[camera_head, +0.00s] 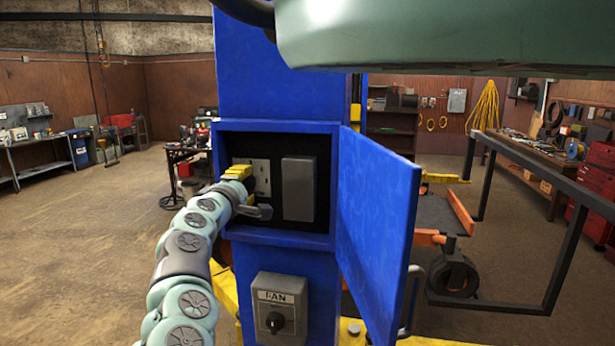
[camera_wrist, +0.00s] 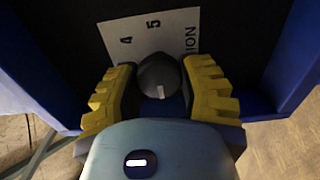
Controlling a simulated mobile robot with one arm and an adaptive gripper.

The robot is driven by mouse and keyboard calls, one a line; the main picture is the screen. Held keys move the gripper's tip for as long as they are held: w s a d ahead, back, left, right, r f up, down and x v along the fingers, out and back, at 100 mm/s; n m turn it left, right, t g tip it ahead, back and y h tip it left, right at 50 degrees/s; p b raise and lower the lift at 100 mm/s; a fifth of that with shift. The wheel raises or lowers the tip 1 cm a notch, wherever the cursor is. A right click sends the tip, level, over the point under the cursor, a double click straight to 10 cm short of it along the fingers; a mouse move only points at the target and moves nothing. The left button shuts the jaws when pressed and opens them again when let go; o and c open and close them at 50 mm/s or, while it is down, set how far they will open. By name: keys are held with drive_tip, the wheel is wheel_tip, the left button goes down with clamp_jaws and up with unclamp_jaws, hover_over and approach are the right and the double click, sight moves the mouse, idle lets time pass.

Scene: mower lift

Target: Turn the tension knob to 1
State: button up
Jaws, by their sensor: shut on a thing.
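The tension knob (camera_wrist: 158,72) is dark and rounded, with a short white mark on its side toward the bottom of the wrist view. It sits on a white plate (camera_wrist: 182,28) showing 4, 5 and the letters "ION", turned sideways; other numbers are hidden. My gripper (camera_wrist: 160,88) has its yellow padded fingers shut on the knob, one on each side. In the head view my gripper (camera_head: 246,187) reaches into the open blue box (camera_head: 275,127) on the column, over the light plate (camera_head: 262,166). The knob is hidden there.
The blue door (camera_head: 375,215) hangs open on the right of the box. A dark grey block (camera_head: 298,188) is beside the plate. Below is a grey FAN switch box (camera_head: 278,308). A green body (camera_head: 450,30) hangs overhead. The floor at left is clear.

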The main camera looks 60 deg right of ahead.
sight(245, 185)
drive_tip(key=shift+f, duration=0.1)
drive_tip(key=o, duration=0.9)
drive_tip(key=shift+s+a, duration=0.1)
drive_tip(key=shift+a, duration=0.05)
drive_tip(key=shift+s+a+r, duration=0.25)
drive_tip(key=shift+a, duration=0.1)
drive_tip(key=shift+v, duration=1.15)
drive_tip(key=v, duration=0.8)
drive_tip(key=shift+a+f, duration=0.25)
drive_tip(key=shift+a, duration=0.1)
